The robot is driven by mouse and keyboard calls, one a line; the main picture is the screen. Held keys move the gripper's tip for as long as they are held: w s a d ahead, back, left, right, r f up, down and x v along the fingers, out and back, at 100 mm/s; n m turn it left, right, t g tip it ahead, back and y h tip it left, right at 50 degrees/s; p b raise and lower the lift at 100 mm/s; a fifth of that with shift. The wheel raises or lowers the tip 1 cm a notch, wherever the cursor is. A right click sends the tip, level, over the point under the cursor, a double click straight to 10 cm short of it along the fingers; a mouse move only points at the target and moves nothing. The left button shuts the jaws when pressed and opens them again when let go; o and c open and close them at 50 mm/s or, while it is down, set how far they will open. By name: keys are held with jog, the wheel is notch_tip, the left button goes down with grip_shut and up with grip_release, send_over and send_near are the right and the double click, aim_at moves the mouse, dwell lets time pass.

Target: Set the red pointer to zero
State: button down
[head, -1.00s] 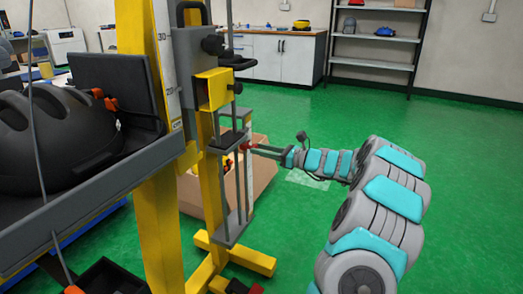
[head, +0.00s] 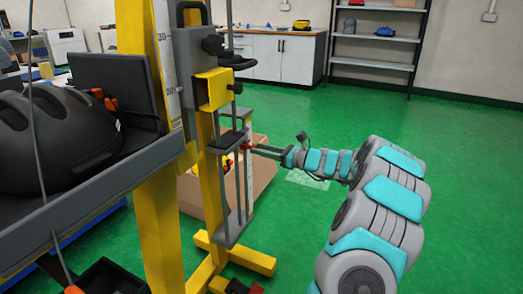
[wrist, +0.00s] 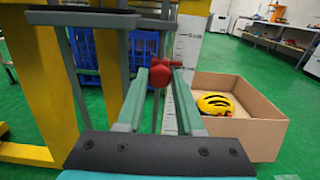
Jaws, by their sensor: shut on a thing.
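The red pointer (wrist: 160,72) shows in the wrist view between my fingertips, in front of a white scale (wrist: 186,62) with dark marks. It has a round red knob and a small red arm reaching right over the scale's edge. My gripper (wrist: 157,84) is shut on the knob. In the head view my gripper (head: 256,148) reaches in from the right to the red pointer (head: 245,146), beside the slim grey rods of the yellow tower (head: 162,150). The figures near the pointer are too small to read.
A cardboard box (wrist: 262,128) with a yellow helmet (wrist: 216,104) stands on the floor behind the scale. A black helmet (head: 55,140) lies on the grey carriage (head: 120,185) at the left. A yellow tower foot (head: 245,258) lies below. Green floor is open to the right.

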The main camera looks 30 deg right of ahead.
notch_tip(320, 180, up, 5)
jog(key=p, duration=0.3)
jog(key=shift+f+p, duration=0.15)
jog(key=shift+p, duration=0.15)
jog(key=c, duration=0.5)
grip_release()
jog(key=shift+c, duration=0.2)
jog(key=shift+s+d, duration=0.1)
jog(key=v, duration=0.7)
jog(key=shift+s+d, duration=0.15)
jog(key=shift+s, duration=0.05)
jog(key=shift+f, duration=0.1)
